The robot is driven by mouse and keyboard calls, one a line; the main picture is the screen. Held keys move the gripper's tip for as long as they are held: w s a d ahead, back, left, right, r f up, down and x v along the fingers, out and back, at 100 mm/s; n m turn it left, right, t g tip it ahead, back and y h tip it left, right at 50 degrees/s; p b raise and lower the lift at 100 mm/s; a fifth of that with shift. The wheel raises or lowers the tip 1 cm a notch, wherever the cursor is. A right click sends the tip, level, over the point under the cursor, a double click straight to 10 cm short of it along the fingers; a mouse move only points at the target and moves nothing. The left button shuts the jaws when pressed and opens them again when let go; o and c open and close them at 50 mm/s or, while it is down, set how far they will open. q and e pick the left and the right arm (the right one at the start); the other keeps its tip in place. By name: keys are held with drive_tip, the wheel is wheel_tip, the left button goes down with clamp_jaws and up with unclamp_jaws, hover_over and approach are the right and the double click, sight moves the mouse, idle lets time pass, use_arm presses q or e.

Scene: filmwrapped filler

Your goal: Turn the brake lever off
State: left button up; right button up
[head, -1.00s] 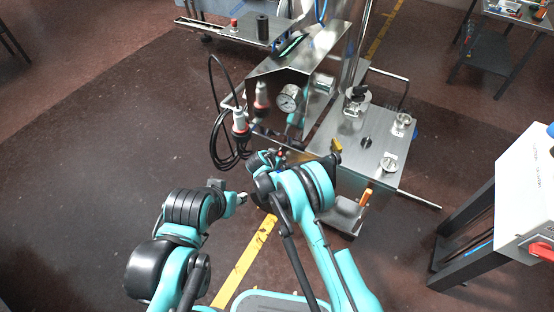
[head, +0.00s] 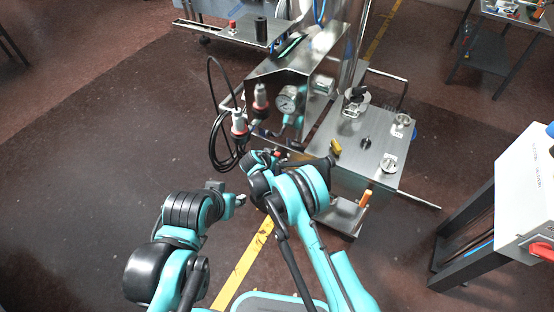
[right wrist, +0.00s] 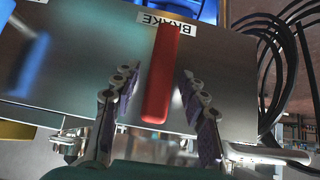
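The brake lever (right wrist: 161,75) is a long red handle, seen in the right wrist view on a shiny metal panel (right wrist: 85,60). A white label reading BRAKE (right wrist: 150,19) lies at its far end, upside down in the picture. My right gripper (right wrist: 158,103) is open, with one finger on each side of the lever's near part and visible gaps to both. In the head view my right gripper (head: 275,158) is at the metal machine's front, and its wrist hides most of the lever. My left gripper (head: 240,200) hangs lower left, away from the machine; its fingers are too small to read.
The machine carries a pressure gauge (head: 286,101), red-and-grey plugs (head: 239,123) with coiled black cable (head: 222,150), and a metal top (head: 370,142) with knobs. A white box on a stand (head: 525,190) is at right. The floor at left is clear.

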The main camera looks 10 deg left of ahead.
drive_tip(key=shift+s+r, duration=0.1)
drive_tip(key=v, duration=0.7)
drive_tip(key=shift+s+r, duration=0.1)
idle(0.4)
drive_tip(key=s+d+r+n+g+y, duration=0.1)
drive_tip(key=s+d+r, duration=0.3)
drive_tip(key=d+r, duration=0.6)
drive_tip(key=s+d+r+n, duration=0.1)
drive_tip(key=s+d+r, duration=0.2)
drive_tip(key=d+r, duration=0.65)
drive_tip(key=s+d+r, duration=0.1)
drive_tip(key=s+d, duration=0.2)
drive_tip(key=s, duration=0.5)
drive_tip(key=s+d+r+n+y, duration=0.1)
drive_tip(key=s+d, duration=0.3)
drive_tip(key=s, duration=0.5)
drive_tip(key=s+d+r+n+y, duration=0.1)
drive_tip(key=s+d+r, duration=0.2)
drive_tip(key=s, duration=0.5)
drive_tip(key=shift+s+d, duration=0.2)
drive_tip(key=shift+d, duration=0.45)
